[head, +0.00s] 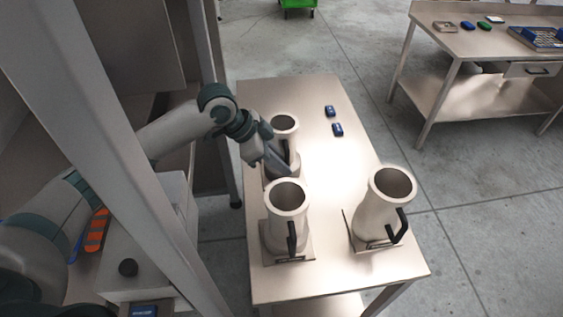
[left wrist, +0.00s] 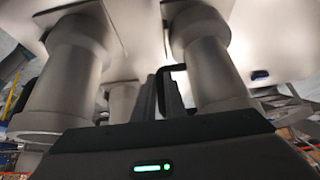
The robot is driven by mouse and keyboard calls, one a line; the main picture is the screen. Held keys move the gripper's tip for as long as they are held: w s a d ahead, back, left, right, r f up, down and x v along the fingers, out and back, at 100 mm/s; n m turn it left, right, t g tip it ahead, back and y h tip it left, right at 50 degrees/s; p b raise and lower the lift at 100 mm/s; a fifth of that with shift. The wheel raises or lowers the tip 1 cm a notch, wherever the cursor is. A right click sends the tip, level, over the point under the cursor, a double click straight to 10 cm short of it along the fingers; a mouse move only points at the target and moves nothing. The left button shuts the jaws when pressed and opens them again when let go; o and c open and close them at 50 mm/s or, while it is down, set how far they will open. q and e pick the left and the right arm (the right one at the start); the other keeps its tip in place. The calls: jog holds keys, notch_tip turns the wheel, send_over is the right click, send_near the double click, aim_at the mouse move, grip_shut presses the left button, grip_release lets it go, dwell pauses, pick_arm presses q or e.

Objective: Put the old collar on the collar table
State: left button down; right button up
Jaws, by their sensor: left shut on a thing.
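Three metal collars with flared rims, square base plates and black handles stand on a steel table (head: 345,275). The far collar (head: 284,124) is at the back left, the near-left collar (head: 288,220) in front of it, and the right collar (head: 376,212) near the right edge. My left gripper (head: 279,161) is at the far collar's handle, shut on it, and partly hides that collar. In the left wrist view the gripper's fingers (left wrist: 168,95) meet a black handle beside a collar (left wrist: 205,60). Which collar is the old one is not clear. My right gripper is not in view.
Two small blue items (head: 337,130) lie on the table's far part. A grey upright post (head: 130,140) stands close at left. Another steel table (head: 470,40) with small items and a tray is at the upper right. Open floor (head: 480,200) lies between.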

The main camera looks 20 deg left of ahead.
pick_arm(q)
jog(key=c, duration=1.8)
grip_release()
jog(key=shift+f, duration=0.1)
jog(key=b+v, duration=0.3)
jog(key=v, duration=0.9)
